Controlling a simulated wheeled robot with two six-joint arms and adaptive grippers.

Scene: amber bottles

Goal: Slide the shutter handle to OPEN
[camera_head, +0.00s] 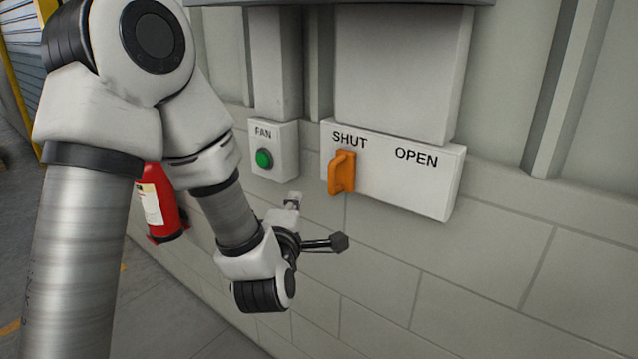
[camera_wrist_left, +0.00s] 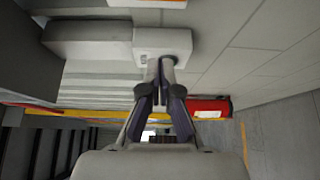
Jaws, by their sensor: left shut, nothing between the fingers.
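The orange shutter handle (camera_head: 342,173) stands at the left end of its white panel (camera_head: 400,183), under the word SHUT. The word OPEN is at the panel's right end. My left gripper (camera_head: 293,198) is below and left of the handle, apart from it, in front of the wall. In the left wrist view its fingers (camera_wrist_left: 162,65) are together with nothing between them. An orange piece (camera_wrist_left: 160,3), apparently the handle, is cut off at the top edge of that view. My right gripper is in neither view.
A white FAN box (camera_head: 273,150) with a green button (camera_head: 264,158) is left of the panel, above my left gripper. A red fire extinguisher (camera_head: 166,203) is farther left, partly behind my arm. The wall (camera_head: 500,265) below and right of the panel is clear.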

